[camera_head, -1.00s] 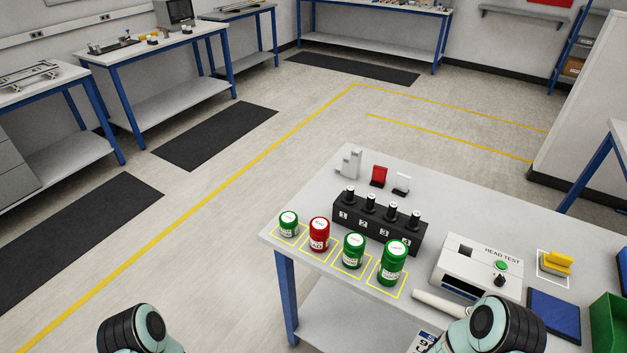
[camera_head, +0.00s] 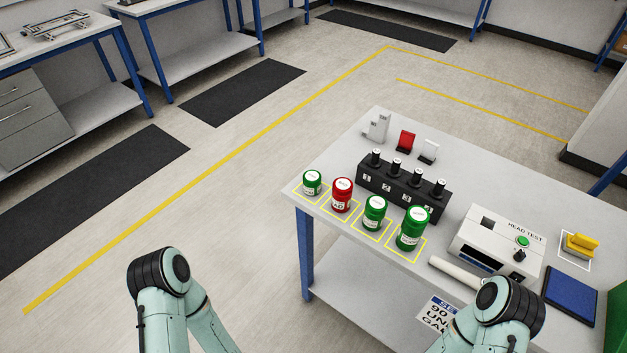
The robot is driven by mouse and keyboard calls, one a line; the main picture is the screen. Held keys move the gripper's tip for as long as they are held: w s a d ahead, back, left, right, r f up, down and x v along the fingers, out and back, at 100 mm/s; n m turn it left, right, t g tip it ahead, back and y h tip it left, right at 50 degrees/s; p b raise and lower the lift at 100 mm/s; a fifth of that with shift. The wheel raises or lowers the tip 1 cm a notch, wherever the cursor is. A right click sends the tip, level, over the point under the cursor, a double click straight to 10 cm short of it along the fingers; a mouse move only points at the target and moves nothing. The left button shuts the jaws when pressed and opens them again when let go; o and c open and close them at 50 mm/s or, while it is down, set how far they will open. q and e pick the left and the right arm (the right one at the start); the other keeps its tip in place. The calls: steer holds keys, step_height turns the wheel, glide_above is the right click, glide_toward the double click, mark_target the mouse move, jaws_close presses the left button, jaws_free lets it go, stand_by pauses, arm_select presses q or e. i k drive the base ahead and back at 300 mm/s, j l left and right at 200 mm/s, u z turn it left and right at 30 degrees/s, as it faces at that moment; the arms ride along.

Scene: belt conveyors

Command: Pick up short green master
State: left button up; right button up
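Several labelled cylinders with white tops stand in a row inside yellow squares along the left front of the table (camera_head: 345,130). The shortest green cylinder (camera_head: 312,183) is at the far left end of the row. A red cylinder (camera_head: 342,195) stands beside it, then a medium green one (camera_head: 375,213) and the tallest green one (camera_head: 412,229). My two arms show at the bottom, left and right, apart from the cylinders. Neither gripper is in view.
A black numbered block (camera_head: 400,190) with several black pegs stands behind the cylinders. A white head test box (camera_head: 497,243), a white rod (camera_head: 455,272), a yellow piece (camera_head: 580,245) and a blue pad (camera_head: 570,296) lie to the right. The floor left of the table is clear.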

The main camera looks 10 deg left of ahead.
mark_target(312, 178)
steer(key=j+z, duration=0.15)
steer(key=z, duration=0.15)
steer(key=i+j+z, duration=0.1)
steer(key=z, duration=0.25)
steer(key=j+z, duration=0.45)
steer(key=j, duration=0.65)
steer(key=j+z, duration=0.1)
steer(key=j, duration=1)
steer(key=i, duration=0.05)
